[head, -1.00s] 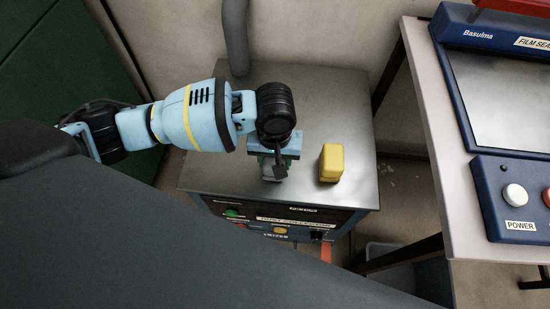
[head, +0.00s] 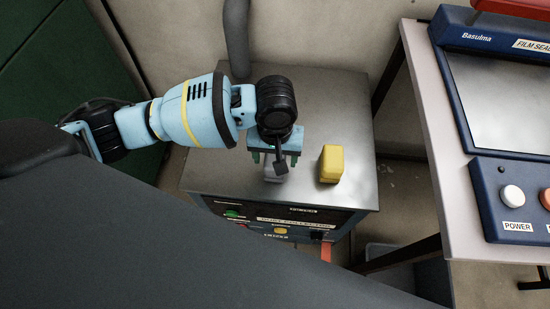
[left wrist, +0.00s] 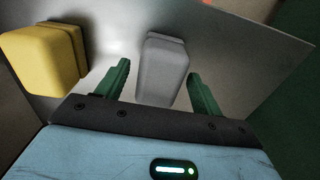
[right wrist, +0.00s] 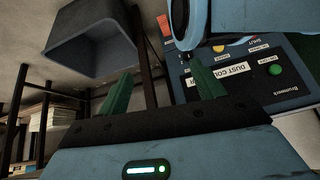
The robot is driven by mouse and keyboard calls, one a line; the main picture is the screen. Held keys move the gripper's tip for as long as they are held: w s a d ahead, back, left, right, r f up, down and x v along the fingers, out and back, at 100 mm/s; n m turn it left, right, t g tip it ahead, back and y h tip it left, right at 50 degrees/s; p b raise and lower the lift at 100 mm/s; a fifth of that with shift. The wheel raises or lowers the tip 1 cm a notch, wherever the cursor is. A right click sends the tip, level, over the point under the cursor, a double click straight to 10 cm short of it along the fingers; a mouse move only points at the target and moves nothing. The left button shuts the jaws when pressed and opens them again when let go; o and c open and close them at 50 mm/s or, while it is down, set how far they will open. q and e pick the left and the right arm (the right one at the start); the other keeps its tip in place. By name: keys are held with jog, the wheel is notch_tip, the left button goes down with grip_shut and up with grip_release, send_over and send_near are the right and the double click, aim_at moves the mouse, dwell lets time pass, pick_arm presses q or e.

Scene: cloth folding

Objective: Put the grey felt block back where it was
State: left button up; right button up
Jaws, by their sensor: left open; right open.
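The grey felt block (left wrist: 163,70) stands on the metal top of the dust collector cabinet (head: 330,105). In the head view the block (head: 271,174) is mostly hidden under my left gripper (head: 275,160). In the left wrist view my left gripper (left wrist: 160,88) is open, with one green finger on each side of the block and a gap on both sides. My right gripper (right wrist: 163,90) is open and empty, low in front of the cabinet's control panel (right wrist: 235,75).
A yellow block (head: 331,164) stands close to the right of the grey one. A white table (head: 440,150) with a blue film sealer (head: 480,165) is at the right. A grey bin (right wrist: 92,45) shows in the right wrist view. The cabinet top behind the blocks is clear.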

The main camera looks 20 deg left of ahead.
aim_at(275, 156)
pick_arm(q)
notch_tip(275, 156, up, 9)
jog(key=shift+r+p, duration=0.1)
jog(key=shift+p, duration=0.95)
jog(key=shift+r, duration=0.4)
jog(key=shift+d+f, duration=0.1)
